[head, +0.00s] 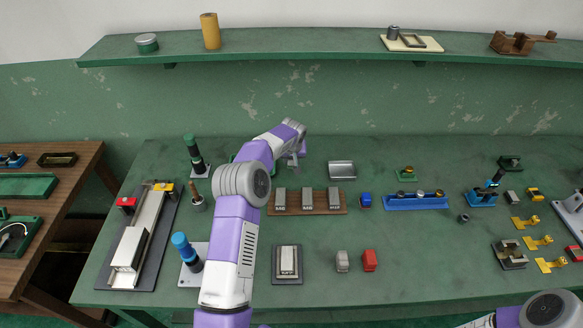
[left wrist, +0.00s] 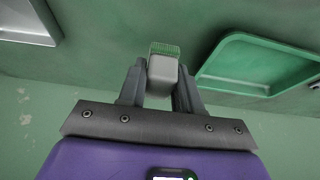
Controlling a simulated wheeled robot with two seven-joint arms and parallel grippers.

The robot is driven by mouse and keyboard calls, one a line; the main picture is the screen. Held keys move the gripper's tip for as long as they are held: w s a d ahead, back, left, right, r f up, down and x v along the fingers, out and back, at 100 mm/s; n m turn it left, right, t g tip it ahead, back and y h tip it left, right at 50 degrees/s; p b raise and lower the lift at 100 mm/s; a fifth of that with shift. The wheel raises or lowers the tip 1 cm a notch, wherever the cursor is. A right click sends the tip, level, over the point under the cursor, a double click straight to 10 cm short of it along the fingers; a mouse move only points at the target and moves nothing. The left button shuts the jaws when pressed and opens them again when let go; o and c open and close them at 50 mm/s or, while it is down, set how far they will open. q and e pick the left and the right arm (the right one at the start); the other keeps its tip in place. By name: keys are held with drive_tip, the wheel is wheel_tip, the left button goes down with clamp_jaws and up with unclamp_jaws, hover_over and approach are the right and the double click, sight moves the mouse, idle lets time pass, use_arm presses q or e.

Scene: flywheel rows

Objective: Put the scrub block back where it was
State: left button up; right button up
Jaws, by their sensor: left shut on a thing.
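The scrub block (left wrist: 163,72), a light grey block with green bristles, is held between the two fingers of my left gripper (left wrist: 160,84) in the left wrist view. In the head view my left gripper (head: 294,162) is at the back of the green table, and I cannot make out the block there. A green shallow tray (left wrist: 262,64) lies to one side of the block in the left wrist view, apart from it. In the head view that tray is mostly hidden behind my left arm. My right gripper is not in view.
A metal tray (head: 342,169) lies right of my left gripper. A brown rack (head: 307,211) with grey blocks stands in front, and a blue rack (head: 415,202) is farther right. A dark green bottle (head: 195,155) stands left.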

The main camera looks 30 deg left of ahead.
sight(291, 166)
use_arm(q)
wheel_tip(291, 166, down, 4)
drive_tip(key=shift+f, duration=0.1)
drive_tip(key=shift+b, duration=0.3)
drive_tip(key=o, duration=1)
drive_tip(key=shift+f, duration=0.1)
drive_tip(key=p+v, duration=0.1)
drive_tip(key=v, duration=1.1)
drive_tip(key=shift+r, duration=0.25)
